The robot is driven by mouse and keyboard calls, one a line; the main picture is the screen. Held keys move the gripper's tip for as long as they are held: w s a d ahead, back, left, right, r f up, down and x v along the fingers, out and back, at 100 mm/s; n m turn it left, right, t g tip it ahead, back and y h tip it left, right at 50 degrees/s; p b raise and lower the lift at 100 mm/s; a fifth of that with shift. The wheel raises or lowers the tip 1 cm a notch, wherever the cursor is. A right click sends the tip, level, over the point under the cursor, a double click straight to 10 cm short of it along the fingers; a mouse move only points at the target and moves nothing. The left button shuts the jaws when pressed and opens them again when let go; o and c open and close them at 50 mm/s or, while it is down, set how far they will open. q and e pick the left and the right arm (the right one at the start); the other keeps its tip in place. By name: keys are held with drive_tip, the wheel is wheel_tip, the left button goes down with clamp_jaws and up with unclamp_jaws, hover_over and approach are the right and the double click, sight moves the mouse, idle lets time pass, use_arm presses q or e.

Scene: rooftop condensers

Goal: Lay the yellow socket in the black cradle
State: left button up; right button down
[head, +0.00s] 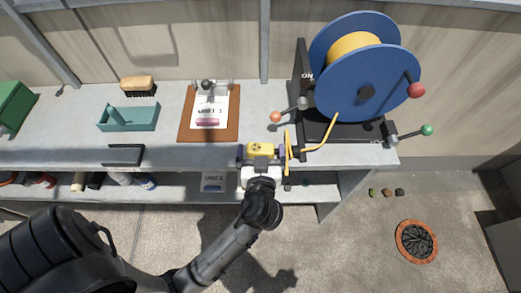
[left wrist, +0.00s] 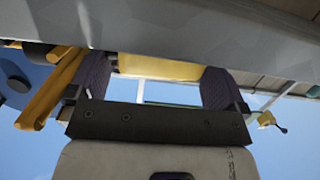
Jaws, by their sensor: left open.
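The yellow socket (head: 260,149), a small block with dark marks, is at the bench's front edge in the head view. My left gripper (head: 262,155) is open with its fingers on either side of the socket. In the left wrist view the yellow body (left wrist: 160,67) shows between the two dark ribbed finger pads; I cannot tell whether they touch it. A black frame (head: 125,154), which looks like the cradle, lies at the bench's front edge, well to the left. It looks empty. My right gripper is out of view.
A blue reel (head: 345,85) with yellow cable (head: 290,150) stands right of the socket; the cable hangs close to my gripper. A clipboard (head: 209,112), a teal tray (head: 130,117) and a brush (head: 137,86) lie on the bench (head: 60,130). A shelf runs below.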

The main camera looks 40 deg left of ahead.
use_arm(q)
drive_tip(key=shift+x, duration=0.85)
drive_tip(key=c, duration=0.9)
